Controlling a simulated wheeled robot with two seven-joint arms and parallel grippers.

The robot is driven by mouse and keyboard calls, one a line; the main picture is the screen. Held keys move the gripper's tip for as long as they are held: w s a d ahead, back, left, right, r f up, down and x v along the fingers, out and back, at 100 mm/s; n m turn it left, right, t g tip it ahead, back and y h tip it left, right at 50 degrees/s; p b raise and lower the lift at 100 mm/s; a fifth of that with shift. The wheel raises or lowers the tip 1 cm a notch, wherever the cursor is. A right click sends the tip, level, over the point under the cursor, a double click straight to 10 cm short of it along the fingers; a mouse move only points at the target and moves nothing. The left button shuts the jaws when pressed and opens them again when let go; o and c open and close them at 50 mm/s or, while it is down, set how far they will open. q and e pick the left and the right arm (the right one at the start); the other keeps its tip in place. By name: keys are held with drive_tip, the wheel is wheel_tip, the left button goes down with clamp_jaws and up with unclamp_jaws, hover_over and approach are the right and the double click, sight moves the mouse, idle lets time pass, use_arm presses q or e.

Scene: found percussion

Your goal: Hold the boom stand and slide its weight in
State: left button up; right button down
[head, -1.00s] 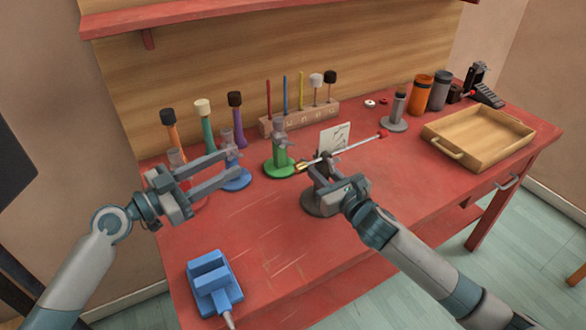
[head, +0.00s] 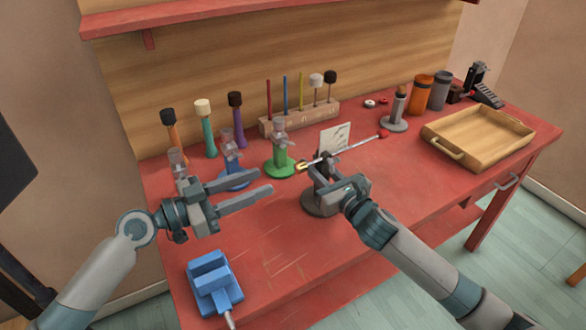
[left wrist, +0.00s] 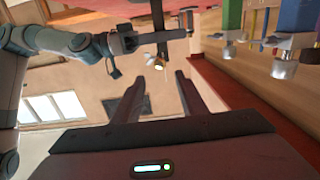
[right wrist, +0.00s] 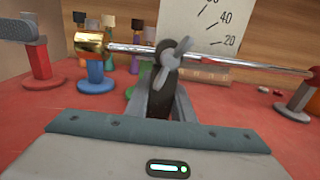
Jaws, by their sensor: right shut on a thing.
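The boom stand has a dark round base (head: 318,204) and a dark post (right wrist: 165,72) with a grey wing nut. Its silver boom (head: 352,149) slopes up to the right to a red end (head: 384,134). A brass weight (head: 301,168) sits on the boom's lower left end; it also shows in the right wrist view (right wrist: 90,43) and left wrist view (left wrist: 156,62). My right gripper (head: 322,174) is shut on the post below the boom. My left gripper (head: 264,181) is open and empty, its fingers pointing at the weight, apart from it.
A green stand (head: 280,165), a blue stand (head: 235,178) and a red-based stand stand behind my left gripper. A white scale card (head: 334,138) is behind the boom. A blue device (head: 212,283) lies at the front left. A wooden tray (head: 478,138) is at right. The front middle table is clear.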

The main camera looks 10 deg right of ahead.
sight(295, 169)
use_arm(q)
drive_tip(key=x, duration=1)
drive_tip(key=shift+d, duration=0.1)
drive_tip(key=shift+c, duration=0.3)
